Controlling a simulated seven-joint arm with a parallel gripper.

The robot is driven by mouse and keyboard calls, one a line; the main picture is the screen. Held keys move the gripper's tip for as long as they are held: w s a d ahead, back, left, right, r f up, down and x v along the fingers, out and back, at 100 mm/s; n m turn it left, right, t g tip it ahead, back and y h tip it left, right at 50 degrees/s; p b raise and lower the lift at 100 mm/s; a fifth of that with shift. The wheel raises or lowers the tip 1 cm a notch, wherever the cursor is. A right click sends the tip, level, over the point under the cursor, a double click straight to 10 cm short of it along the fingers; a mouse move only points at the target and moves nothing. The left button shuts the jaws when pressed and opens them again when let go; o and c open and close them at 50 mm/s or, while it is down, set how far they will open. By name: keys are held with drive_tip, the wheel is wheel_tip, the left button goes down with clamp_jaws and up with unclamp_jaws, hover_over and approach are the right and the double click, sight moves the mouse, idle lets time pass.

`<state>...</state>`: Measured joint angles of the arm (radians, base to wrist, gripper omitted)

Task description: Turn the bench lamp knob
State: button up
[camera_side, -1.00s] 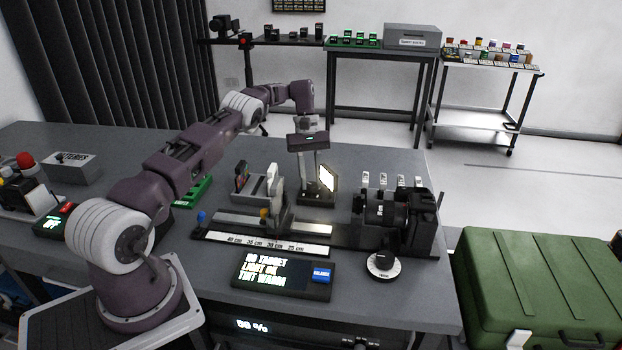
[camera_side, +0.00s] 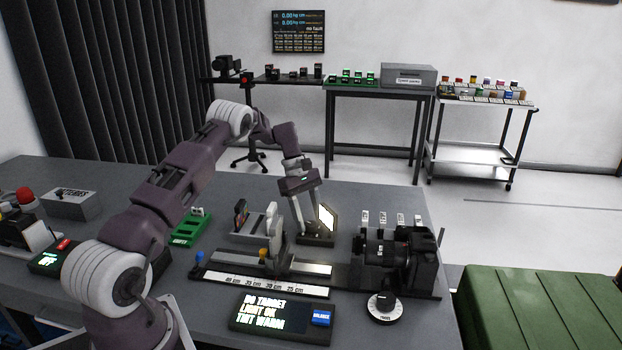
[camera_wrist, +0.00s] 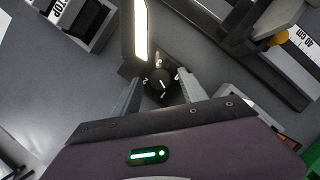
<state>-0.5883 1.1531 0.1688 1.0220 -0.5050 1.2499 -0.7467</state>
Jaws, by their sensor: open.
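The bench lamp (camera_side: 327,218) has a bright upright panel on a dark base, and stands behind the rail in the side view. Its lit panel (camera_wrist: 140,32) shows edge-on in the wrist view. A round black knob (camera_wrist: 160,82) with a white pointer mark sits on the lamp's base, near the middle of the wrist view. My gripper (camera_wrist: 160,92) is open, its two fingers on either side of the knob. I cannot tell whether either finger touches it. In the side view my gripper (camera_side: 307,232) points down at the lamp base and hides the knob.
A camera (camera_side: 385,255) stands at the right end of the rail, with a focus dial (camera_side: 382,308) in front. A card holder (camera_side: 257,220) stands left of the lamp. A green tray (camera_side: 188,230) lies farther left.

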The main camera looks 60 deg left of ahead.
drive_tip(key=n, duration=0.1)
drive_tip(key=n+t, duration=0.1)
drive_tip(key=n, duration=0.1)
drive_tip(key=shift+s+n, duration=0.25)
drive_tip(key=shift+n, duration=0.05)
drive_tip(key=n+t, duration=0.1)
drive_tip(key=n, duration=0.1)
drive_tip(key=n+y, duration=0.1)
drive_tip(key=n, duration=0.1)
drive_tip(key=shift+s+d+t, duration=0.15)
drive_tip(key=shift+d+t, duration=0.05)
drive_tip(key=shift+t, duration=0.2)
drive_tip(key=v, duration=0.6)
drive_tip(key=shift+a+r, duration=0.1)
drive_tip(key=shift+r, duration=0.15)
drive_tip(key=s+d+r+m, duration=0.4)
drive_tip(key=d+r+m, duration=0.2)
drive_tip(key=d+r, duration=0.2)
drive_tip(key=s+d+r+m+y, duration=0.1)
drive_tip(key=s+d+r+m, duration=0.3)
drive_tip(key=d+r, duration=0.5)
drive_tip(key=shift+s+d+r+m, duration=0.15)
drive_tip(key=shift+s+d+m, duration=0.25)
drive_tip(key=shift+m, duration=0.5)
drive_tip(key=shift+w, duration=0.1)
